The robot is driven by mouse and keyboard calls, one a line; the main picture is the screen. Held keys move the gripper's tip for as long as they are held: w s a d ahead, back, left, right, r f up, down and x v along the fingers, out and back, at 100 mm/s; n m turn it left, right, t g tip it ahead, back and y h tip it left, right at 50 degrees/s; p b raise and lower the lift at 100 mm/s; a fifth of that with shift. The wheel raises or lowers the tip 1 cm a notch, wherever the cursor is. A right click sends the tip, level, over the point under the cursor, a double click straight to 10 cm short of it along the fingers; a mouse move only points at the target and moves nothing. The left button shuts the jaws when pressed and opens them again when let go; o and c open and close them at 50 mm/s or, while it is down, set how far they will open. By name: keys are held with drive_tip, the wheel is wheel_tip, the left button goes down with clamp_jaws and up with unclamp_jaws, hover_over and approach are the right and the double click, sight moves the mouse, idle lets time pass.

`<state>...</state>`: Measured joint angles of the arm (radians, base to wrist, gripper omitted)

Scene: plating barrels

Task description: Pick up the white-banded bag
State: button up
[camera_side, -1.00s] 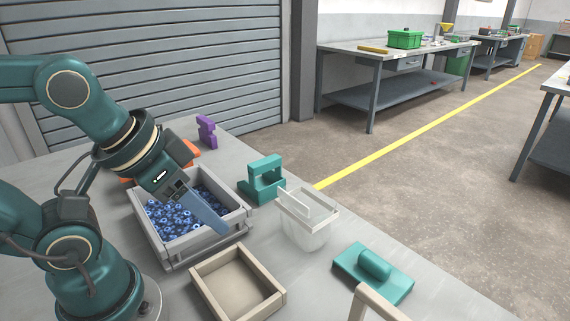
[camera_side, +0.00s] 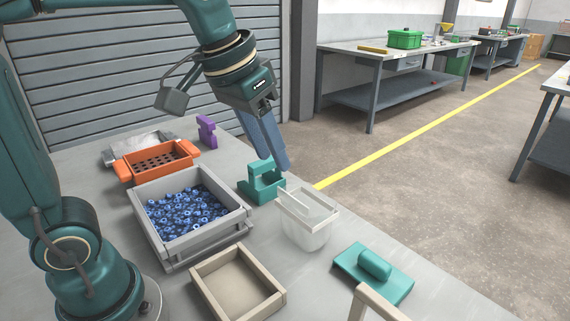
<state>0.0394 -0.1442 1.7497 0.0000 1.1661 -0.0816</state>
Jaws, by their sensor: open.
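My gripper (camera_side: 276,163) is open and empty, with its blue-grey fingers pointing down just above and behind the teal bracket-shaped block. A crumpled silvery, bag-like thing (camera_side: 138,144) lies at the back left, partly hidden behind the orange tray. I cannot make out a white band on it at this size. My gripper is well to the right of it and higher up.
An orange tray (camera_side: 128,174) with dark holes and a grey bin (camera_side: 150,240) of blue rings stand at left. A purple block (camera_side: 207,131), the teal block (camera_side: 258,188), a clear basket (camera_side: 306,232), a beige tray (camera_side: 212,292) and a teal handled plate (camera_side: 396,287) share the table.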

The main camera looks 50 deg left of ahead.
drive_tip(key=w+d+f+g, duration=0.2)
drive_tip(key=w+f, duration=0.3)
drive_tip(key=w, duration=0.3)
drive_tip(key=g, duration=0.2)
hover_over(323, 242)
wheel_tip(323, 242, down, 9)
drive_tip(key=shift+r, duration=0.2)
drive_tip(key=shift+f, duration=2.7)
clamp_jaws()
